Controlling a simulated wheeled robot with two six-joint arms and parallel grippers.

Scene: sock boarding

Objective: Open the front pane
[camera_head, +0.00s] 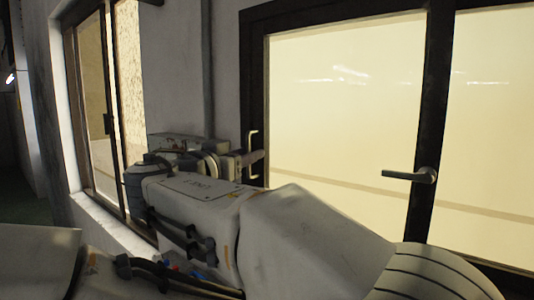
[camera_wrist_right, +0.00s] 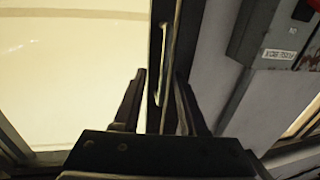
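In the head view a large pale pane (camera_head: 345,110) sits in a dark frame in front of me. A slim bracket-shaped pull (camera_head: 252,138) is on the frame's left upright. My right gripper (camera_head: 256,159) is at that upright, beside the pull, and partly hidden by its wrist. In the right wrist view the two dark fingers (camera_wrist_right: 158,105) are apart, one on each side of the dark upright and its pull (camera_wrist_right: 164,62). I see a gap at the left finger; contact at the right finger cannot be told. My left gripper is not in view.
A lever handle (camera_head: 411,175) is on the dark upright right of the pane, with another pale pane (camera_head: 492,120) beyond it. A second window (camera_head: 98,100) is in the left wall. A grey box (camera_wrist_right: 279,35) with a label is right of the upright in the wrist view.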

